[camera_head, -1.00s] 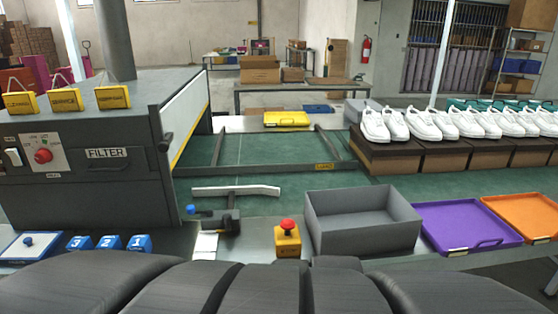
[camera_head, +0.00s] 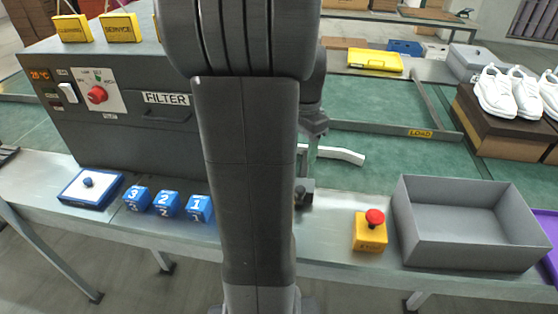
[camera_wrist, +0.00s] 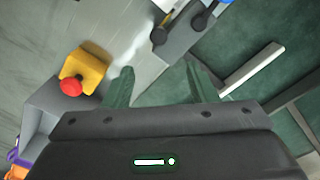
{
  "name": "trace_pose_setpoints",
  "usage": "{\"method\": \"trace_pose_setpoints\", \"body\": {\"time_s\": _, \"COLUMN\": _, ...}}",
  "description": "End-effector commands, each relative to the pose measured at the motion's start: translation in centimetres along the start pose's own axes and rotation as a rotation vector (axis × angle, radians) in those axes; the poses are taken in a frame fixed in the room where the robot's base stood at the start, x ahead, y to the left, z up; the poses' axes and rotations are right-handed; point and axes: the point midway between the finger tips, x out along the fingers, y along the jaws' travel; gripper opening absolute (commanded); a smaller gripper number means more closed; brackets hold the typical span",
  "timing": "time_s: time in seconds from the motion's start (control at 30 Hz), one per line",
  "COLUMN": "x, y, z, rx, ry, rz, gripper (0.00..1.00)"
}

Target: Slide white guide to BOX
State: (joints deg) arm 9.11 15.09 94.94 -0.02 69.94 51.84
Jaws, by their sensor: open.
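The white guide (camera_head: 338,154) is a bent white bar lying over the green conveyor belt, its left part hidden behind my arm in the head view. It also shows in the wrist view (camera_wrist: 253,69), to the right of my fingers. Its dark clamp (camera_head: 304,192) sits at the table's inner edge, partly hidden. My gripper (camera_wrist: 157,77) is open and empty, above the belt edge and apart from the guide. No BOX marking is readable.
A yellow block with a red button (camera_head: 371,230) and an open grey box (camera_head: 470,228) stand right of the guide. Blue numbered blocks (camera_head: 168,204) stand left. The grey FILTER machine (camera_head: 120,125) is behind them. A LOAD bar (camera_head: 421,133) lies across the belt.

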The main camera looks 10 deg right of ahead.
Motion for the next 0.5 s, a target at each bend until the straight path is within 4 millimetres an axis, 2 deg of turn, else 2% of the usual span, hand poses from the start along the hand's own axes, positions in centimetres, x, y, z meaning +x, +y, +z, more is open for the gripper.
{"method": "trace_pose_setpoints", "body": {"time_s": 0.17, "x": 1.9, "y": 0.0, "z": 0.0, "rx": 0.005, "ry": -0.003, "rz": 0.003, "gripper": 0.52}}
{"method": "trace_pose_setpoints", "body": {"time_s": 0.5, "x": 9.1, "y": 0.0, "z": 0.0, "rx": 0.002, "ry": -0.004, "rz": 0.004, "gripper": 0.52}}
